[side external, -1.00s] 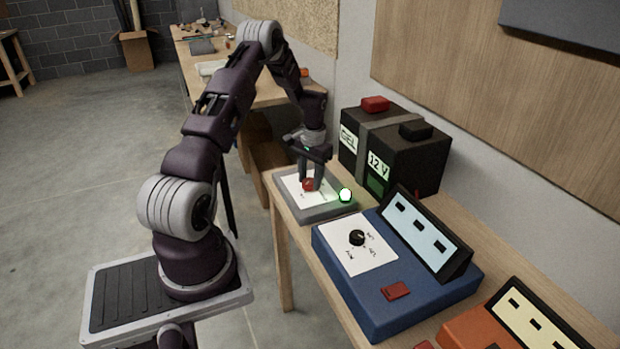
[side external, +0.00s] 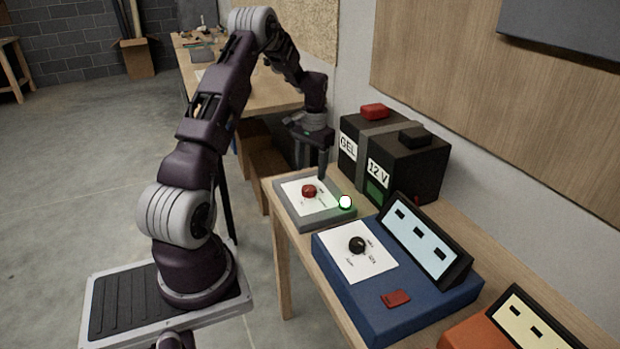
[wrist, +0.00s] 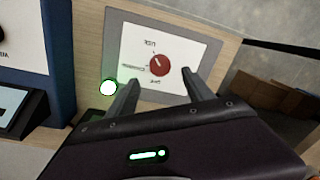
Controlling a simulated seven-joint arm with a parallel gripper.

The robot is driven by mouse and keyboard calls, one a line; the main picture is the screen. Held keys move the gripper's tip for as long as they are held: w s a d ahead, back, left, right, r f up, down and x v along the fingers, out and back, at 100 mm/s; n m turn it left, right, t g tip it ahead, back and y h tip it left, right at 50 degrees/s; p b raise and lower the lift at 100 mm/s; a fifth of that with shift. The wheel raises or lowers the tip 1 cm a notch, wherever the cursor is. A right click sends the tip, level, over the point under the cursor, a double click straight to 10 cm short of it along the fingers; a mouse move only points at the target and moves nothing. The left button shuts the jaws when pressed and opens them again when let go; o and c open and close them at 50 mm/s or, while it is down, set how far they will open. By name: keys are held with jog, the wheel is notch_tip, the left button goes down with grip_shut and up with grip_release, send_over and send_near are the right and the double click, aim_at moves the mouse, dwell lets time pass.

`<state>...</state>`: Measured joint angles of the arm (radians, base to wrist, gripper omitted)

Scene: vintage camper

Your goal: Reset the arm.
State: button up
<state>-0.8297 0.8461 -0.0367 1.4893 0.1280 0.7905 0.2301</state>
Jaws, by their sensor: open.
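My gripper (side external: 322,168) is raised just behind the red knob, above the back edge of the small grey switch box, apart from everything. In the wrist view my gripper (wrist: 160,88) shows two dark fingers spread apart with nothing between them. The red knob (side external: 309,191) sits on the white plate of the grey switch box (side external: 290,215). The knob also shows in the wrist view (wrist: 159,65), just beyond the fingertips. A round lamp (side external: 345,202) on the box's corner is lit, white with a green rim; it also shows in the wrist view (wrist: 108,88).
A black battery (side external: 415,165) labelled GEL and 12 V stands close to the right of my gripper. A blue console (side external: 400,315) with a black knob (side external: 357,244) and an orange one (side external: 470,330) stand nearer. Open floor (side external: 90,190) lies to the left.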

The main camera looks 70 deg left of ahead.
jog(key=shift+r, duration=0.2)
jog(key=s+d+r+m+t+y, duration=0.1)
jog(key=d+r+m+t, duration=0.2)
jog(key=d+r, duration=1.65)
jog(key=s+d+r+m+t+h, duration=0.1)
jog(key=s+d+r+m+t, duration=0.1)
jog(key=s+d, duration=1.4)
jog(key=s+t, duration=0.1)
jog(key=s, duration=0.1)
jog(key=shift+s+d+r+m+h, duration=0.25)
jog(key=shift+s+d+m+h, duration=0.05)
jog(key=shift+s+d, duration=0.05)
